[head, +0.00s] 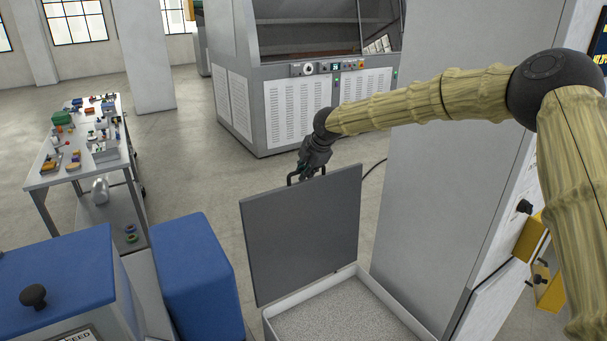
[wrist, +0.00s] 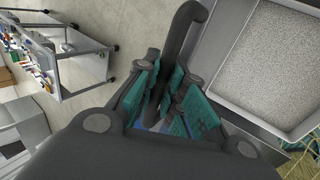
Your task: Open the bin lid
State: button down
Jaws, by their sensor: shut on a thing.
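The bin lid (head: 302,235) is a flat grey panel standing nearly upright at the far edge of the bin (head: 370,275). The white-rimmed bin is open, and pale grey granules show inside it in both views. A dark bar handle (wrist: 183,38) sits on the lid's edge. In the head view the handle (head: 293,179) is at the top of the raised lid. My gripper (head: 312,172) is at that top edge. In the wrist view its teal-padded fingers (wrist: 172,92) are closed around the handle. The far side of the lid is hidden in the head view.
Blue-topped boxes (head: 195,275) stand left of the bin. A tall grey cabinet (head: 435,200) rises close to its right. A table with small parts (head: 85,150) stands at the left, and a large grey machine (head: 285,105) at the back. Open floor lies between them.

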jog(key=shift+a, duration=0.1)
dwell(0.3)
jog(key=c, duration=1.5)
grip_release()
jog(key=shift+s+r, duration=0.15)
jog(key=shift+r, duration=0.3)
jog(key=v, duration=1.1)
jog(key=shift+c, duration=0.2)
